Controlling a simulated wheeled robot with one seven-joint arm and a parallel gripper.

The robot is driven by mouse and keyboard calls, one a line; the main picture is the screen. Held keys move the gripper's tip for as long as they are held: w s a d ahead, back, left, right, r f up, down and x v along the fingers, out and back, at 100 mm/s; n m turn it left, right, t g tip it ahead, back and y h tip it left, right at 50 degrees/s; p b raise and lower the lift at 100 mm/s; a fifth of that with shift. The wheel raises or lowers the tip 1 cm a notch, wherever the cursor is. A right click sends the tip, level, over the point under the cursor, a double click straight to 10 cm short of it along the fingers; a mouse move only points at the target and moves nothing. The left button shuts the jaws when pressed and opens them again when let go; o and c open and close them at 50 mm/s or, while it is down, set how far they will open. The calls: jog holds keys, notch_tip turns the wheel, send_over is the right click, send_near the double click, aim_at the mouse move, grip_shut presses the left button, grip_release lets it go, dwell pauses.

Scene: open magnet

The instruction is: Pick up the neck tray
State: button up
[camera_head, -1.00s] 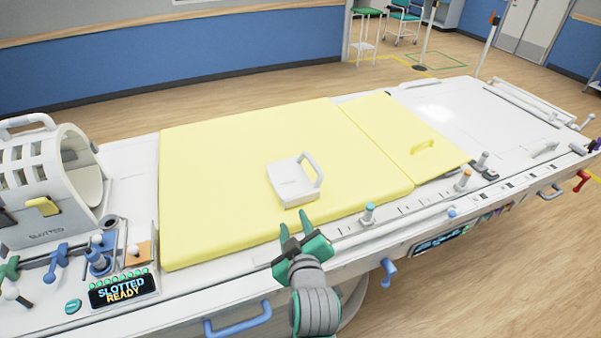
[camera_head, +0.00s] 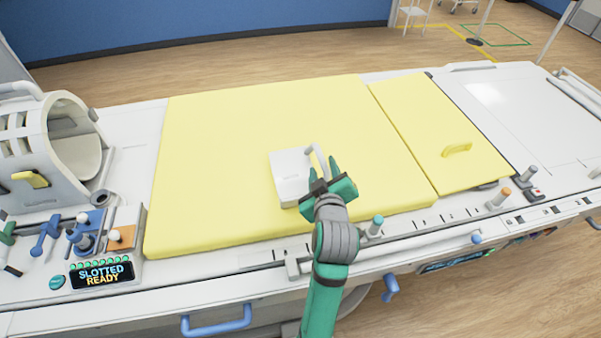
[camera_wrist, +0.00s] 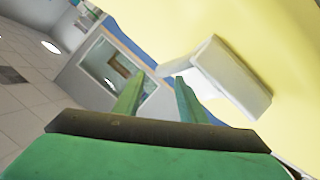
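The neck tray, a white block with a raised handle (camera_head: 290,178), sits on the yellow mattress (camera_head: 215,150) near its middle. My gripper (camera_head: 323,172) is at the tray's right side, close to the handle, and partly hides it. In the wrist view my two green fingers (camera_wrist: 156,82) are spread apart with nothing gripped between them. There the tray (camera_wrist: 235,78) is just right of the fingers, with one fingertip close to it. I cannot tell whether they touch.
A smaller yellow pad with a handle (camera_head: 430,120) lies to the right. A white slotted coil housing (camera_head: 50,150) and a panel reading "SLOTTED READY" (camera_head: 101,272) are at the left. Pegs (camera_head: 376,226) stand along the near table edge.

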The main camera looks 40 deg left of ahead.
aim_at(321, 161)
jog(key=shift+x, duration=3.25)
jog(key=shift+w+r, duration=0.1)
grip_shut()
jog(key=shift+a, duration=0.2)
jog(key=shift+d, duration=0.1)
jog(key=shift+d, duration=0.1)
jog(key=shift+r, duration=0.15)
